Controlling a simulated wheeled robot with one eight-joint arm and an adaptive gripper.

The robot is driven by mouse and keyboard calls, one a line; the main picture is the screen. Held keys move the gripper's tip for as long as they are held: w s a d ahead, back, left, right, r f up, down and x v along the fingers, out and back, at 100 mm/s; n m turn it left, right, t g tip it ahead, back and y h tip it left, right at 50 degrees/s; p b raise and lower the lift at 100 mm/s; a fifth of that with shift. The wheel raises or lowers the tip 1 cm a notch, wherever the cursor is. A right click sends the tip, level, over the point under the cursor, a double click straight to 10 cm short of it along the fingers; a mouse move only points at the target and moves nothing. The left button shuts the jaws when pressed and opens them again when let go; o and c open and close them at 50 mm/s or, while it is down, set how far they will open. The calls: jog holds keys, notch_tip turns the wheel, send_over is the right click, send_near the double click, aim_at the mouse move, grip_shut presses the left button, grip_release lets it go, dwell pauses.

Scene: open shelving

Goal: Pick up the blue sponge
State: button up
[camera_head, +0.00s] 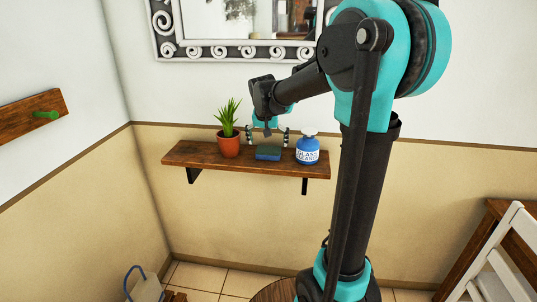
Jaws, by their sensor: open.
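The blue sponge (268,153) lies flat on the wooden wall shelf (190,154), between a potted plant and a blue bottle. Its front side looks blue and its top looks darker. My gripper (267,136) is just above the sponge with its fingers pointing down. The fingers are apart, one toward the left end of the sponge and one toward the right. The gripper is open and holds nothing. The small picture does not show whether the fingertips touch the sponge or the shelf.
A plant in a terracotta pot (229,146) stands close on the left, and a blue glass cleaner bottle (307,150) close on the right. A framed mirror (235,51) hangs above. A white chair (497,262) stands at lower right.

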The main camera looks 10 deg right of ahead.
aim_at(268, 150)
jog(key=x, duration=0.4)
jog(key=shift+c, duration=0.5)
jog(key=c, duration=0.6)
notch_tip(268, 150, up, 20)
jog(key=shift+o, duration=0.7)
